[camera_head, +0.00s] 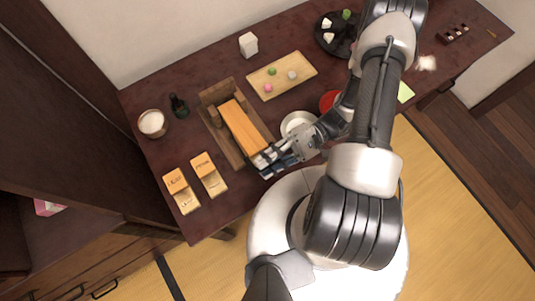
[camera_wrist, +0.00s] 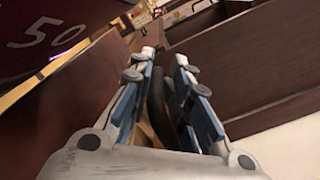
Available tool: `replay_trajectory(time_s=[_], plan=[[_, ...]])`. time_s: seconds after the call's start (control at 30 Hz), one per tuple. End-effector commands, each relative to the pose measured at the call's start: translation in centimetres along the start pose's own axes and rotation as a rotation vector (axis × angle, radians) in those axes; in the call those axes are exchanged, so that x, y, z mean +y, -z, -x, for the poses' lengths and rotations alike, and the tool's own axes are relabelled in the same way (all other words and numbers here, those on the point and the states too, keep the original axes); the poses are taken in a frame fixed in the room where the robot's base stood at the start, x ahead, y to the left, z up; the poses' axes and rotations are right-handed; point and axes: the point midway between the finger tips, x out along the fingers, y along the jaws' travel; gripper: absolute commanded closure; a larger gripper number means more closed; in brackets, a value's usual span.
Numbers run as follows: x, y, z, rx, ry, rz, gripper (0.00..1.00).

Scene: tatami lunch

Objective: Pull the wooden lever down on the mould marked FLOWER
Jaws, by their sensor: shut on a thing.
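A brown wooden frame (camera_head: 229,143) on the dark table holds a long orange wooden bar (camera_head: 243,127), which looks like the lever. My gripper (camera_head: 267,160) is at the bar's near end and is shut on it; the fingers hide the contact. In the wrist view my gripper (camera_wrist: 163,95) has its blue-padded fingers close together, with a dark curved thing and a sliver of yellowish wood between them. Two small light wooden pieces with dark marks, a left one (camera_head: 181,191) and a right one (camera_head: 208,174), stand left of the frame. Their marks are too small to read; no FLOWER marking is legible.
A white bowl (camera_head: 152,123) and a dark small container (camera_head: 178,105) stand left of the frame. A wooden board (camera_head: 282,75) with small sweets lies behind. A white plate (camera_head: 298,122) and a red bowl (camera_head: 328,101) are close beside my gripper. A white block (camera_head: 248,44) stands near the wall.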

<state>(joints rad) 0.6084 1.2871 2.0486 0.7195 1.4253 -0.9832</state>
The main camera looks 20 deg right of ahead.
Motion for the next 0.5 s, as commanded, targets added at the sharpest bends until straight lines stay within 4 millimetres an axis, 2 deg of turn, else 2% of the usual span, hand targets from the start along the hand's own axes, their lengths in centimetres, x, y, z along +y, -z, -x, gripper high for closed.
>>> replay_trajectory(time_s=[0.4,0.43,0.5], plan=[[0.00,0.04,-0.10,-0.001,0.006,0.006,1.00],[0.00,0.04,-0.10,-0.001,0.006,0.006,0.82],[0.01,0.04,-0.09,-0.001,0.005,0.006,0.77]])
